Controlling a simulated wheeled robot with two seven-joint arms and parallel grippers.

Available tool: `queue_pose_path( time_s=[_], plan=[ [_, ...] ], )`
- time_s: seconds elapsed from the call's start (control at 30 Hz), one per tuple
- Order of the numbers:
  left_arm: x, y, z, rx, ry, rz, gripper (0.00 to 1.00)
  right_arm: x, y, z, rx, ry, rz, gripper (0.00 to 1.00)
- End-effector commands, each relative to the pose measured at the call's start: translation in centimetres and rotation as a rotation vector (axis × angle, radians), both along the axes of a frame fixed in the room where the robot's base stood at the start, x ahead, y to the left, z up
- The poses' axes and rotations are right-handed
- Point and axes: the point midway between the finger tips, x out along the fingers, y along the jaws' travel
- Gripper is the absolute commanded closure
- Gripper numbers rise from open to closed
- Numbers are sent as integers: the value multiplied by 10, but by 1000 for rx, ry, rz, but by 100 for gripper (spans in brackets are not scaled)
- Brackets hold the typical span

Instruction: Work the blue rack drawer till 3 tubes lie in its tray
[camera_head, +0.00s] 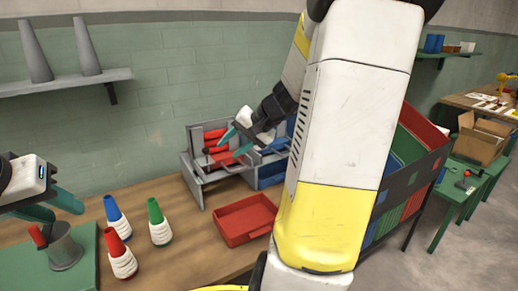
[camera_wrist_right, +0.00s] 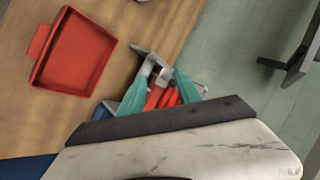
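A grey rack (camera_head: 196,160) on the wooden table holds several red tubes (camera_head: 215,152) in its left part. A blue part (camera_head: 270,176) of the rack, with a drawer-like front, shows to the right, partly hidden by my right arm. My right gripper (camera_head: 236,144) is at the front of the red-tube section with its teal fingers apart. In the right wrist view the red tubes (camera_wrist_right: 166,98) show between and beyond the fingers; no grip on them is visible. The blue drawer's tray is not clearly seen. My left gripper (camera_head: 62,208) is open and empty at the left.
A red tray (camera_head: 245,219) lies empty in front of the rack. Blue (camera_head: 117,217), green (camera_head: 158,221) and red (camera_head: 118,254) topped cones stand on the table. Coloured bins (camera_head: 410,165) stand right.

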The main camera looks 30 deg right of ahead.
Motion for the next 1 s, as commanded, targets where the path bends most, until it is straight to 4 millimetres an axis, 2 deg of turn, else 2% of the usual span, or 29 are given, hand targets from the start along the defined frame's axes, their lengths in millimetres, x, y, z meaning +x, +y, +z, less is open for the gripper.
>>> queue_pose_path(
  time_s=[0.03, 0.07, 0.1, 0.2, 0.3, 0.43, 0.5, 0.6, 0.77, 1.0],
  plan=[
    [0, 0, 0, 0, 0, 0, 64, 16, -35, -17, 68, -5, -91, 60],
    [0, 0, 0, 0, 0, 0, 64, 25, -54, -24, 103, -18, -141, 60],
    [0, 0, 0, 0, 0, 0, 64, 35, -82, -34, 148, -38, -212, 60],
    [0, 0, 0, 0, 0, 0, 64, 49, -150, -60, 241, -90, -383, 60],
    [0, 0, 0, 0, 0, 0, 64, 49, -211, -84, 307, -138, -535, 60],
    [0, 0, 0, 0, 0, 0, 64, 41, -267, -106, 356, -183, -676, 60],
    [0, 0, 0, 0, 0, 0, 64, 36, -286, -113, 368, -198, -722, 60],
    [0, 0, 0, 0, 0, 0, 64, 33, -299, -119, 378, -209, -756, 60],
    [0, 0, 0, 0, 0, 0, 64, 41, -300, -123, 381, -212, -761, 60],
    [0, 0, 0, 0, 0, 0, 64, 70, -296, -138, 382, -210, -760, 60]
  ],
)
